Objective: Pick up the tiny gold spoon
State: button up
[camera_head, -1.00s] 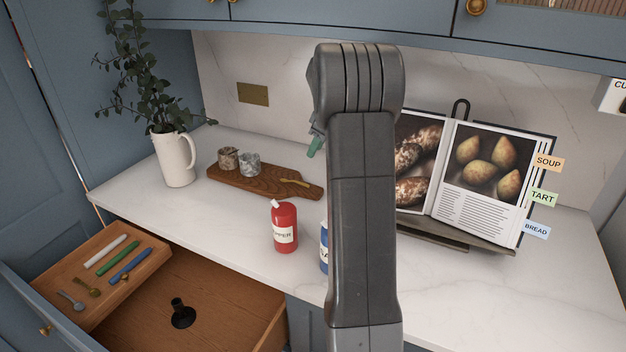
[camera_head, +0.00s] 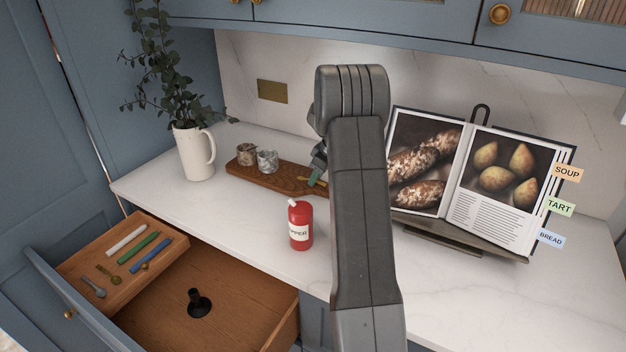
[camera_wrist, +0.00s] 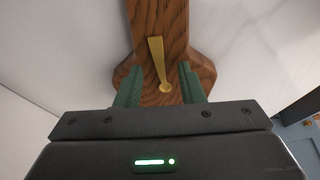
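A tiny gold spoon (camera_wrist: 157,55) lies on the handle end of a dark wooden board (camera_wrist: 176,22) in the wrist view, its round bowl nearest me. In the camera_head view, part of the spoon (camera_head: 316,183) shows on the board (camera_head: 270,178), beside my arm. My gripper (camera_wrist: 160,72) is open, with one green finger on either side of the spoon in the picture. The fingers look apart from it; their height above it is hard to tell. In the camera_head view my arm hides most of the gripper.
A red pepper bottle (camera_head: 300,226) stands in front, a white jug (camera_head: 193,153) to the left, and a cookbook (camera_head: 498,190) to the right. The open drawer (camera_head: 240,300) has a tray (camera_head: 165,250) with sticks and other spoons.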

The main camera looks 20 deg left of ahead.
jog(key=shift+c, duration=0.4)
grip_shut()
notch_tip(320, 180, up, 10)
jog(key=b, duration=0.1)
dwell(0.3)
